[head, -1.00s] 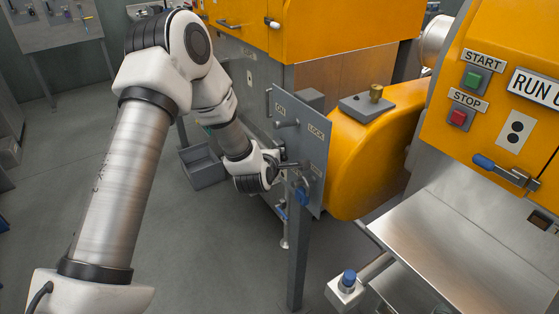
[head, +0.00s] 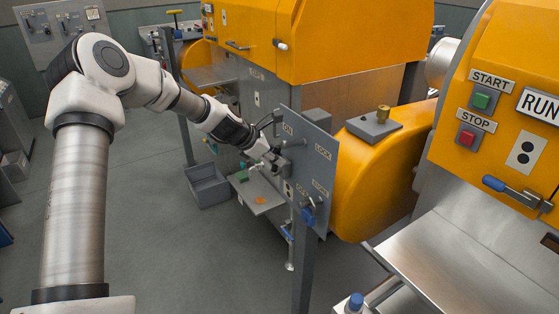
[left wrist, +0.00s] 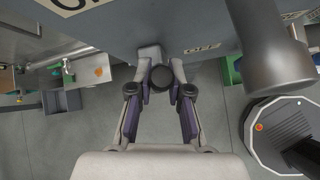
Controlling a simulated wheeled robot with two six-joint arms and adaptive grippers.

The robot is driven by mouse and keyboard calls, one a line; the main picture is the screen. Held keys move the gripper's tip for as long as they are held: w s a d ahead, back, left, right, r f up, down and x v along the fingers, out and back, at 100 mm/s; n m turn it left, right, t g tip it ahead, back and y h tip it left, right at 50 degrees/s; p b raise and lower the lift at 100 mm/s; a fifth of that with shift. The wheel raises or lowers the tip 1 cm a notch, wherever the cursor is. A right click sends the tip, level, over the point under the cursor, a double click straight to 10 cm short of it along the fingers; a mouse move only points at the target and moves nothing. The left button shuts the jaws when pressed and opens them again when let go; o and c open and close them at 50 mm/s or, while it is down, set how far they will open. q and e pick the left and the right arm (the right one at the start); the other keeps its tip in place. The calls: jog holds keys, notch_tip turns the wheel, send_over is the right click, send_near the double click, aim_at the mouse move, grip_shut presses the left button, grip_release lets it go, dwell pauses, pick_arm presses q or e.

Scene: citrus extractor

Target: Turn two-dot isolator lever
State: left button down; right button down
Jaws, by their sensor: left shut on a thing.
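A grey upright isolator panel (head: 312,165) with ON and LOCK labels stands on a post near the middle of the head view. The rest of the lever is largely hidden by the gripper in the head view. My right gripper is not in view.
A thick grey stub (left wrist: 268,55) juts from the panel close to the gripper's right. A grey bin (head: 207,186) is on the floor; open floor lies left.

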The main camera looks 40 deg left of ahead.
pick_arm(q)
jog(key=shift+w+a+n+g+h+p, duration=0.25)
jog(key=shift+a+n+g+h+p, duration=0.2)
jog(key=shift+a+h+p, duration=0.4)
jog(key=shift+d+h, duration=0.15)
jog(key=shift+h, duration=0.1)
jog(key=c, duration=1.2)
grip_release()
jog(key=shift+o, duration=0.6)
jog(key=v, duration=1.2)
jog(key=shift+f, duration=0.1)
